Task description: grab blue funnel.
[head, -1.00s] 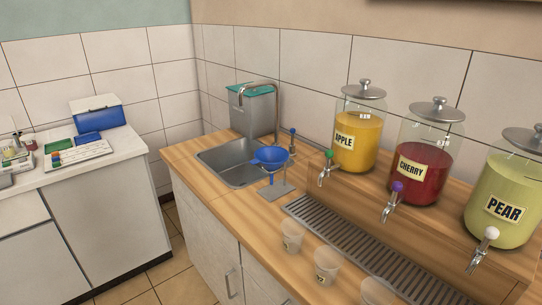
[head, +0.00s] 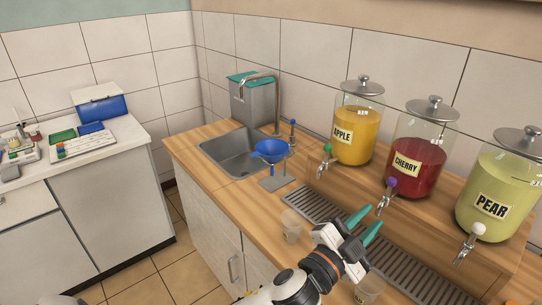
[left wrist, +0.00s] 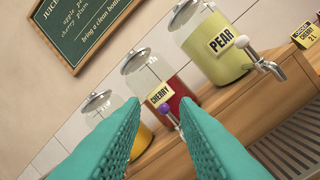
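The blue funnel (head: 271,150) sits in a small grey stand (head: 276,183) on the wooden counter, at the right edge of the sink. My left gripper (head: 365,225) has teal fingers and is over the counter near the drip grate, to the right of and nearer than the funnel. Its fingers are apart with nothing between them; they also show in the left wrist view (left wrist: 160,125), pointing toward the dispensers. The funnel is not in the left wrist view. My right gripper is not in view.
Apple (head: 357,125), cherry (head: 415,150) and pear (head: 498,190) dispensers stand on a raised wooden shelf, with taps jutting forward. A clear cup (head: 291,226) and another cup (head: 370,288) stand on the counter's front. The sink (head: 235,155) has a tall faucet (head: 277,100).

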